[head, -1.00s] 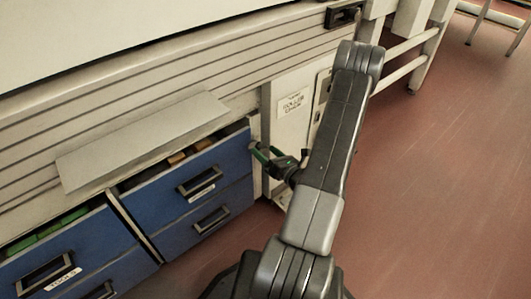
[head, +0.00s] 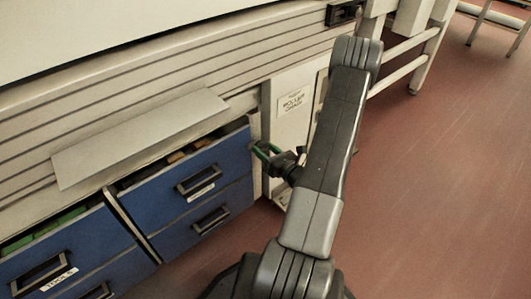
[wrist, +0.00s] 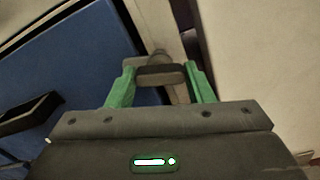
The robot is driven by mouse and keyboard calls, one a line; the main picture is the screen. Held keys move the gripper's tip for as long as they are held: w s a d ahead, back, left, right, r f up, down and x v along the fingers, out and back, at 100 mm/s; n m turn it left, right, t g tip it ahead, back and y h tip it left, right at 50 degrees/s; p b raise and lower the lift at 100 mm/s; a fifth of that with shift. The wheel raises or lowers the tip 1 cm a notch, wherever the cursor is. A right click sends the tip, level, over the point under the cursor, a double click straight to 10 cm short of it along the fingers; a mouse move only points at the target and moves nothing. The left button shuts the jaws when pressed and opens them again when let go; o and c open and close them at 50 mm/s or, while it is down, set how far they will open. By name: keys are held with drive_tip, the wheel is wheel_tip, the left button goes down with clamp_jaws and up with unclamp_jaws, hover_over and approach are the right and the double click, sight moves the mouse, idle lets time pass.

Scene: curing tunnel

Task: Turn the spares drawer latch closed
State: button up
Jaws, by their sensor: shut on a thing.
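My gripper (wrist: 161,78) has green fingers, and in the wrist view they are closed on the two ends of a short dark latch handle (wrist: 160,73). The handle lies roughly level across the picture, on a pale post beside a blue drawer front (wrist: 70,60). In the head view my gripper (head: 267,149) is at the right edge of the upper blue drawer (head: 165,192). That drawer stands somewhat open, with brown things inside. The latch is too small and covered to make out in the head view. The drawer's label is too blurred to read.
Another open blue drawer (head: 85,246) with green things inside is at the left. A grey sloping panel (head: 140,138) juts out above the drawers. A pale cabinet with a paper label (head: 293,102) stands right of my gripper. The red floor (head: 440,200) at the right is clear.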

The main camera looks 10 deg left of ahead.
drive_tip(key=shift+n+b, duration=1.1)
drive_tip(key=shift+n, duration=0.7)
drive_tip(key=o, duration=1)
drive_tip(key=p+v, duration=0.3)
drive_tip(key=v, duration=1)
drive_tip(key=shift+s+d, duration=0.25)
drive_tip(key=shift+d, duration=0.05)
